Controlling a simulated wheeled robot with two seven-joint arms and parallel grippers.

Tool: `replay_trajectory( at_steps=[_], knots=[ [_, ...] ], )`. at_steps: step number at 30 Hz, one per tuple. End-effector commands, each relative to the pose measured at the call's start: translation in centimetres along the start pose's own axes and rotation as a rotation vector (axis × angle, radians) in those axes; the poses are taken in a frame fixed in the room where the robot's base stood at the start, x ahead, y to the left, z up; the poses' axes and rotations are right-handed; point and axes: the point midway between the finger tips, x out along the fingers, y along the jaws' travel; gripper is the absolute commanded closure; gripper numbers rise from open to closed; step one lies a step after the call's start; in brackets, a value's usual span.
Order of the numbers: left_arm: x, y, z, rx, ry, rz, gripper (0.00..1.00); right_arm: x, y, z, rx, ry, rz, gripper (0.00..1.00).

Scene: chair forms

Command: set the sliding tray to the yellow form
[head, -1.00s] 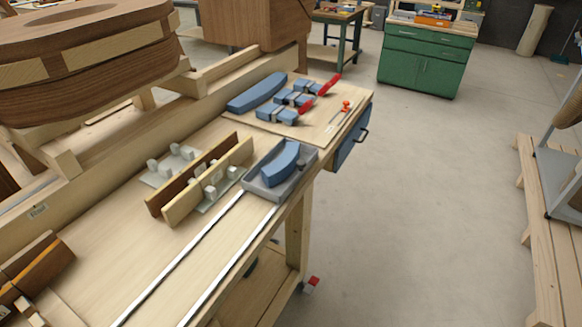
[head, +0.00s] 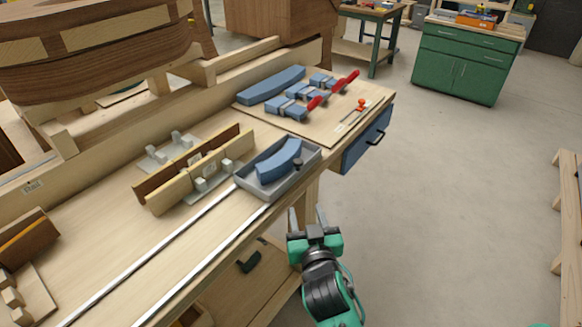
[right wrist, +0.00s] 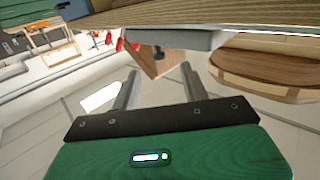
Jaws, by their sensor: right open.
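The sliding tray (head: 262,197) is grey, sits on two pale rails at the bench's front edge, and holds a curved blue block (head: 279,161). A dark knob (head: 298,163) stands at its right side. A brown form with a yellow stripe (head: 28,238), cut by the left edge, stands at the rails' left. My right gripper (head: 307,213) is open and empty, in front of the bench edge, below and apart from the tray. In the right wrist view its fingers (right wrist: 160,78) are spread, with the grey tray (right wrist: 190,40) beyond them. My left gripper does not show.
Another form with two upright boards (head: 196,170) and grey clamps stands behind the tray's left end. Blue clamped blocks with red handles (head: 305,97) lie on a board at the right. A blue drawer (head: 362,148) is below.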

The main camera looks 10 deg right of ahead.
Motion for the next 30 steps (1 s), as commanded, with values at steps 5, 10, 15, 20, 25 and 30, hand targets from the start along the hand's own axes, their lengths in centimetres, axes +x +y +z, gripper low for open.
replay_trajectory(
  at_steps=[5, 10, 15, 20, 25, 30],
  knots=[
    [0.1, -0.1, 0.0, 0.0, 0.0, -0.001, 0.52, -0.6, 0.9, -2.8, 0.021, 0.05, 0.025, 0.55],
    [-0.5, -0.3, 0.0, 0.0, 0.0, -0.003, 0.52, 0.9, 0.9, -3.1, 0.02, 0.052, 0.025, 0.55],
    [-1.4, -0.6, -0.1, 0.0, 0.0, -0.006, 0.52, 3.7, 1.0, -3.4, 0.019, 0.052, 0.025, 0.55],
    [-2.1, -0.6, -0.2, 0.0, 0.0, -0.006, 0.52, 6.7, 1.1, -3.5, 0.019, 0.05, 0.024, 0.55],
    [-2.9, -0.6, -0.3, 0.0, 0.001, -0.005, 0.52, 9.8, 1.2, -3.6, 0.019, 0.05, 0.025, 0.55],
    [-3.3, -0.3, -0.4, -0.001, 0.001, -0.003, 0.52, 11.9, 1.2, -3.5, 0.019, 0.049, 0.024, 0.55]
  ],
)
